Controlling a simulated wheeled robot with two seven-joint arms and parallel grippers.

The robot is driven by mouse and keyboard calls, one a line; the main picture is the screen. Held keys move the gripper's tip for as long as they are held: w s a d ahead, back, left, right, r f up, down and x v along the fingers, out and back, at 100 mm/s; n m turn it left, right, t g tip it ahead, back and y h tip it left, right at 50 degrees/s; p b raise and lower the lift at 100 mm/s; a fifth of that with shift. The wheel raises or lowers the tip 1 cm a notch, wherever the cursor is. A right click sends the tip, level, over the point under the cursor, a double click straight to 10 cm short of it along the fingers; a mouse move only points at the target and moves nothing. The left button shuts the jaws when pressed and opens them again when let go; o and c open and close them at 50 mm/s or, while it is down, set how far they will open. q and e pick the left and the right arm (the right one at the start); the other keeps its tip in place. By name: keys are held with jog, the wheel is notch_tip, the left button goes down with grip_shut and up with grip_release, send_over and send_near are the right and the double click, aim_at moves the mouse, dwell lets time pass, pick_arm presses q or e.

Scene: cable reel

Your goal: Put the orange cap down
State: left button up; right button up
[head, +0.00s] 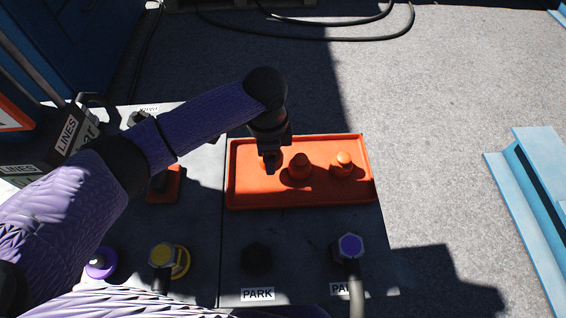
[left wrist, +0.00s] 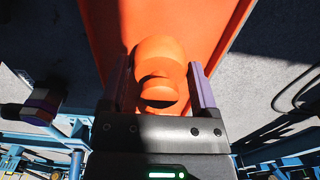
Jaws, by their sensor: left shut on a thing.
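My left gripper (head: 270,166) is shut on an orange cap and points down at the left part of the orange tray (head: 310,200). The arm mostly hides this cap in the head view. In the left wrist view the orange cap (left wrist: 160,72) sits between the two fingers of my left gripper (left wrist: 162,85), with the tray (left wrist: 195,20) behind it. I cannot tell whether the cap touches the tray floor. Two more orange caps, a middle one (head: 299,167) and a right one (head: 342,164), stand in the tray. My right gripper is not in view.
In front of the tray are a purple-topped connector (head: 350,247) with a cable, a dark round socket (head: 257,258) and a PARK label (head: 257,294). A yellow connector (head: 165,256) is at left. A blue steel frame (head: 535,190) stands at right. The tray's front strip is bare.

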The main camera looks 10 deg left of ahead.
pick_arm(q)
notch_tip(320, 180, down, 5)
jog(key=shift+b, duration=1.1)
jog(key=shift+r, duration=0.2)
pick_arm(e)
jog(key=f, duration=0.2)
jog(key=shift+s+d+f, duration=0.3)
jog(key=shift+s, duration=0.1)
pick_arm(q)
jog(key=o, duration=1)
jog(key=shift+f, duration=0.1)
jog(key=shift+o, duration=1.3)
notch_tip(320, 180, up, 12)
jog(key=p, duration=0.8)
jog(key=shift+r, duration=0.25)
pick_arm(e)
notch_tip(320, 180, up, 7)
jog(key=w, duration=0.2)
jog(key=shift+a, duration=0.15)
pick_arm(q)
jog(key=shift+f, duration=0.1)
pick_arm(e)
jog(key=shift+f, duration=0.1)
